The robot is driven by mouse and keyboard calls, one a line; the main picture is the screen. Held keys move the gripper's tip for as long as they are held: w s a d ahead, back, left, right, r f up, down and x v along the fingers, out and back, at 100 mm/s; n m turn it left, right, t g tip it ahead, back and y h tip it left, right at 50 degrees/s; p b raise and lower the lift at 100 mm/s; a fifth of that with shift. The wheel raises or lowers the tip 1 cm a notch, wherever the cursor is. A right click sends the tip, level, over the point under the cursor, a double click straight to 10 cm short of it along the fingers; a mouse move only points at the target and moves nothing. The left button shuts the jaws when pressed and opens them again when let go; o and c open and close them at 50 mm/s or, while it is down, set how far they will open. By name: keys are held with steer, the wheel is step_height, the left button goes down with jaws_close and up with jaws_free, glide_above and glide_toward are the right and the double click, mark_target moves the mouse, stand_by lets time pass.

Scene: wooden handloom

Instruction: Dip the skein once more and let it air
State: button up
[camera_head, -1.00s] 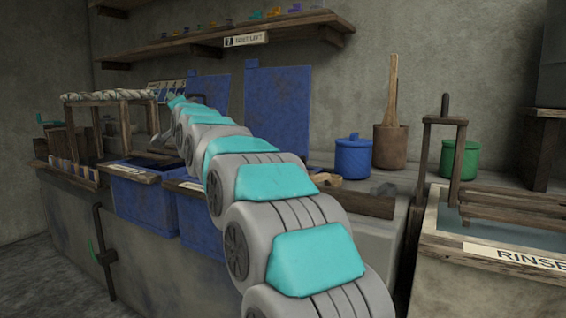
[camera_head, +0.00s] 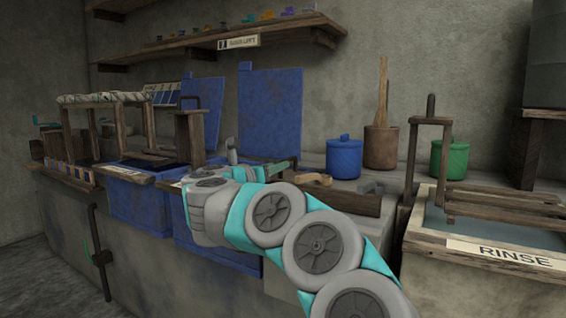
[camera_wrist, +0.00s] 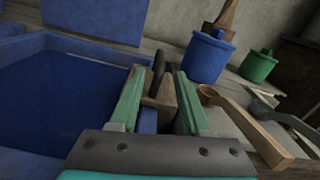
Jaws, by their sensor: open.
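A pale, twisted skein (camera_head: 100,98) lies along the top bar of the wooden rack (camera_head: 148,124) at the left in the head view. Its lower side is hard to make out. A blue vat (camera_head: 140,200) stands below and beside the rack, and another blue vat (camera_head: 215,250) stands to its right. In the wrist view a vat with dark blue liquid (camera_wrist: 55,95) lies left of my gripper (camera_wrist: 160,78). My gripper is open, its green fingers apart. A wooden piece with a dark upright part (camera_wrist: 162,92) shows between them; I cannot tell whether it is touched.
A wooden ladle (camera_wrist: 240,120) lies right of my gripper. A blue lidded jar (camera_head: 344,158), a mortar with pestle (camera_head: 382,147) and a green jar (camera_head: 450,160) stand along the back. The rinse trough (camera_head: 480,250) is at the right. Blue boards (camera_head: 270,110) lean on the wall.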

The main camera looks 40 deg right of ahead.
mark_target(295, 158)
steer(key=x, duration=0.7)
steer(key=shift+d+r, duration=0.15)
steer(key=shift+c, duration=0.2)
steer(key=shift+w, duration=0.1)
jaws_close()
stand_by(0.9)
